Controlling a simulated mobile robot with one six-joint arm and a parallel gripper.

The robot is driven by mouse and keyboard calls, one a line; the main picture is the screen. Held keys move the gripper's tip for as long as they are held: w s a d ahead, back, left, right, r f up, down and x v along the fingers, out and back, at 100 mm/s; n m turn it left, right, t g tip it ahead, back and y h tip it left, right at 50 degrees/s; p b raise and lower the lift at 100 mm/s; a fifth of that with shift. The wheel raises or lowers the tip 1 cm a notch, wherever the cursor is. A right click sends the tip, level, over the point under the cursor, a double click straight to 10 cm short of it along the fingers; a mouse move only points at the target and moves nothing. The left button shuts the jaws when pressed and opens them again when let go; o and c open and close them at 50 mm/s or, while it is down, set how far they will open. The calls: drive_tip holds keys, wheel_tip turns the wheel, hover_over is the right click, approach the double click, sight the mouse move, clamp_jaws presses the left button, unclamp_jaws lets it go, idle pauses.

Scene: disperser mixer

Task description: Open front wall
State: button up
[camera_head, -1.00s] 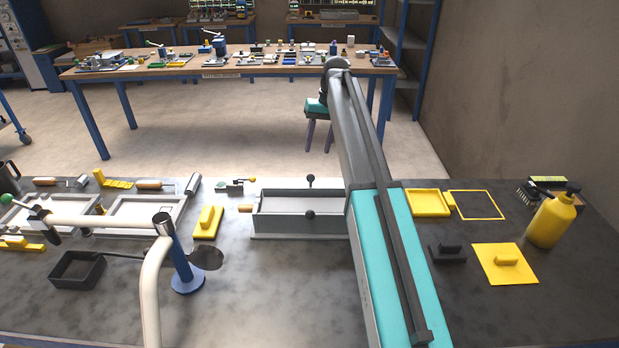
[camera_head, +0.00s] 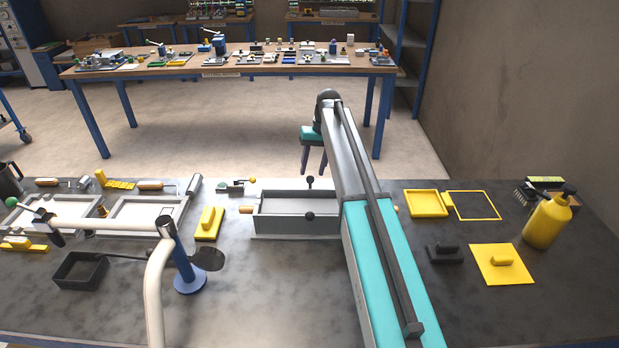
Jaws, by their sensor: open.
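A grey rectangular box (camera_head: 270,226) with a pale floor sits on the workbench just left of my arm. Its front wall (camera_head: 285,228) stands upright and looks closed, with a round black knob (camera_head: 310,216) on it. A second black knob (camera_head: 310,180) rises at the back wall. An orange handle (camera_head: 246,209) sticks out at the left. My arm covers the box's right end.
A blue post with a white curved lever (camera_head: 155,270) and dark disc stands at the left front. A yellow float (camera_head: 208,222) lies left of the box. Yellow trays, a black block (camera_head: 444,253) and a yellow bottle (camera_head: 550,218) stand at right. Bench in front of the box is clear.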

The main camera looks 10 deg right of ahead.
sight(310, 179)
drive_tip(key=shift+a+f+p, duration=0.2)
drive_tip(key=shift+f+p, duration=0.05)
drive_tip(key=shift+f, duration=0.6)
drive_tip(key=shift+a+f+p, duration=0.15)
drive_tip(key=shift+f+p, duration=0.05)
drive_tip(key=shift+f, duration=0.7)
drive_tip(key=shift+a+f+p, duration=0.2)
drive_tip(key=shift+f+p, duration=0.05)
drive_tip(key=shift+f, duration=0.6)
clamp_jaws()
drive_tip(key=shift+a, duration=0.2)
drive_tip(key=shift+d, duration=0.15)
drive_tip(key=shift+w, duration=0.15)
